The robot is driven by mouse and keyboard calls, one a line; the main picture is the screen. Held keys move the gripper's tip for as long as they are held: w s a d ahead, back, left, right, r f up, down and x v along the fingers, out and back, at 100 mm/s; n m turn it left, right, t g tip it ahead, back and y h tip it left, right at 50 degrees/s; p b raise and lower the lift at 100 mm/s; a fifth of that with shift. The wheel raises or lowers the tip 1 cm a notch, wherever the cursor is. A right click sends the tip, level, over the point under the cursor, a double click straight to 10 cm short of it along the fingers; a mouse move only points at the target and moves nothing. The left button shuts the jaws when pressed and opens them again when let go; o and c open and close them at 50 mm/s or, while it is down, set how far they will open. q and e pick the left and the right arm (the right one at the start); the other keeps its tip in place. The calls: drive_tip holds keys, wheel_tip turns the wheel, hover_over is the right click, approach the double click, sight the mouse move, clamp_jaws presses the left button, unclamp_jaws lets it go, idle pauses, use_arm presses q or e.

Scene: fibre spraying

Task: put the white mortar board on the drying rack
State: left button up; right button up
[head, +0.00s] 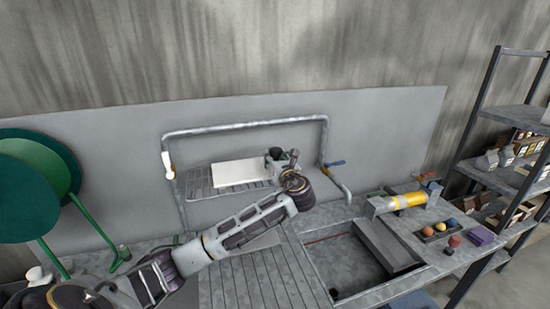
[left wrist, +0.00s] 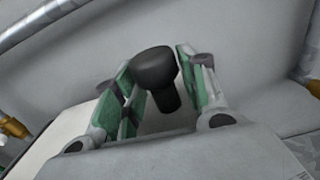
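The white mortar board (head: 241,176) lies on the slatted drying rack (head: 200,184) in the head view, over its middle and right part. Its pale edge also shows at the lower left of the left wrist view (left wrist: 62,138). My left gripper (head: 284,157) is at the board's right end. In the left wrist view, its green-padded fingers (left wrist: 158,88) stand apart on either side of a black knob with a short stem (left wrist: 155,68). Gaps show beside the stem, so the gripper looks open. Whether the knob belongs to the board is hidden. My right gripper is not in view.
A grey pipe frame (head: 245,126) with taps surrounds the rack. A sunken basin (head: 345,262) and a yellow cylinder (head: 402,201) are at right on the bench. A green reel (head: 35,180) stands at left, and shelves (head: 505,118) stand at far right.

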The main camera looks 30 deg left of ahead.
use_arm(q)
drive_tip(key=shift+o, duration=1)
drive_tip(key=shift+s+d, duration=0.1)
drive_tip(key=shift+s+d, duration=0.3)
drive_tip(key=shift+d, duration=0.05)
drive_tip(key=b+v, duration=0.2)
drive_tip(key=v, duration=0.9)
